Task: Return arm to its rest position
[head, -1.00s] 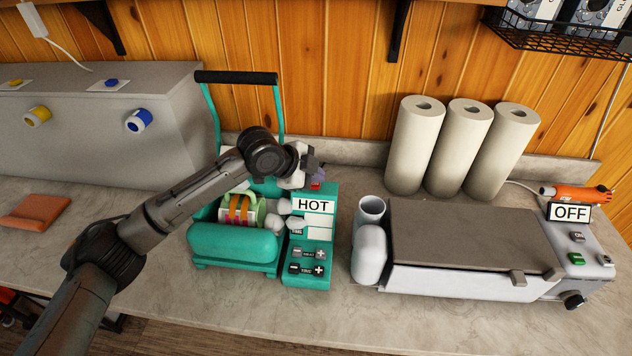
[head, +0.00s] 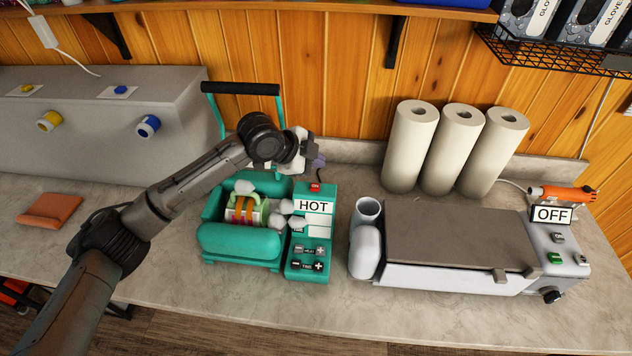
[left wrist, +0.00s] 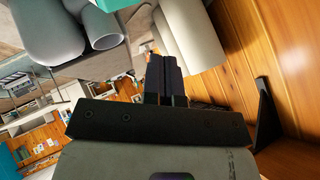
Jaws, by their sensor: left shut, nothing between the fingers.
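My left arm comes in from the left in the head view. Its gripper (head: 317,163) is above the back of the teal heat press (head: 239,241), near the red switch (head: 315,187), and appears clear of it. In the left wrist view its dark fingers (left wrist: 164,78) are together, with nothing between them. The press has a "HOT" label (head: 313,205) and holds a mug-like piece with coloured stripes (head: 244,211). My right arm and gripper are not in view.
Three white vinyl rolls (head: 411,148) stand against the wall on the right. A grey-lidded machine marked "OFF" (head: 551,215) sits right of the press. A grey box with knobs (head: 80,125) is at the left, an orange-brown pad (head: 49,210) before it. A wire basket (head: 560,52) hangs above.

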